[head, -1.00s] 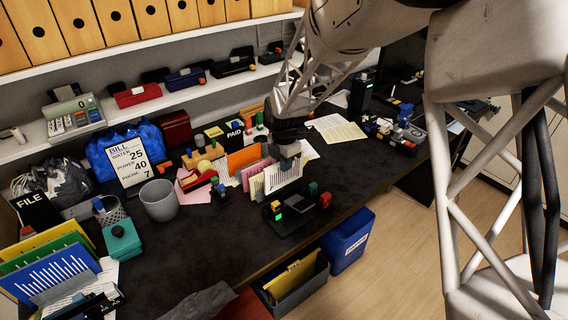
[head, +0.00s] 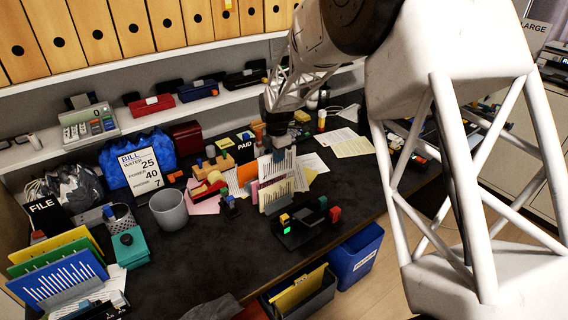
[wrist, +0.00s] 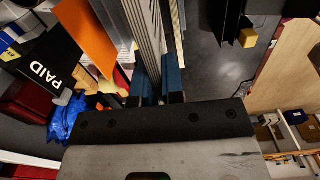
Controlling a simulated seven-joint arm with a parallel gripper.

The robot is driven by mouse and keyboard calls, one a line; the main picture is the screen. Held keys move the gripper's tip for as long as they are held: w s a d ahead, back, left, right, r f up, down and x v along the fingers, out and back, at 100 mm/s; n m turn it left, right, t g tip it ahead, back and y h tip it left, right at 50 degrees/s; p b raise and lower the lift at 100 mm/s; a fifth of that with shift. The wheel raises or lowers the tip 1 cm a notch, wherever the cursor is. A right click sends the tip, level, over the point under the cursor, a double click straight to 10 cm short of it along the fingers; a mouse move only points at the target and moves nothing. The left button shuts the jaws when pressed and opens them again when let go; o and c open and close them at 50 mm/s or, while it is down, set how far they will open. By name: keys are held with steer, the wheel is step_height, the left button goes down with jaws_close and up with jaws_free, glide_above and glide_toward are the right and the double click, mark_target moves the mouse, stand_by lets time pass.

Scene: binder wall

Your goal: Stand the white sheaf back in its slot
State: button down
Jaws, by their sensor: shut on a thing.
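My gripper (head: 278,154) is shut on the white sheaf (head: 283,164), a stack of lined pages held upright from above. In the wrist view the white sheaf (wrist: 146,38) runs between the two blue fingertips (wrist: 158,82). It is above and partly behind the cream sheaf (head: 276,196) in the desk sorter. A pink sheaf (head: 252,190) and an orange sheaf (head: 246,173) stand to the left. In the wrist view the orange sheaf (wrist: 90,35) is left of the held one and a cream edge is close on its right. The held sheaf's lower edge and the slot are hidden.
A black stand with coloured blocks (head: 306,222) is in front of the sorter. A black PAID box (head: 244,144) and wooden stamp rack (head: 207,160) are behind left. A grey cup (head: 168,210) is at left. Loose paper (head: 350,143) lies right. Bare desk is in front.

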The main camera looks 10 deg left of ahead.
steer(key=w+a, duration=0.4)
steer(key=a, duration=0.3)
steer(key=shift+f+n, duration=0.3)
steer(key=shift+f, duration=0.05)
steer(key=shift+w+f, duration=0.1)
steer(key=shift+f, duration=2.65)
steer(key=shift+f, duration=0.65)
steer(key=shift+f, duration=0.3)
steer(key=shift+f, duration=1.45)
stand_by(0.7)
steer(key=c, duration=1.1)
jaws_free()
steer(key=shift+c, duration=0.2)
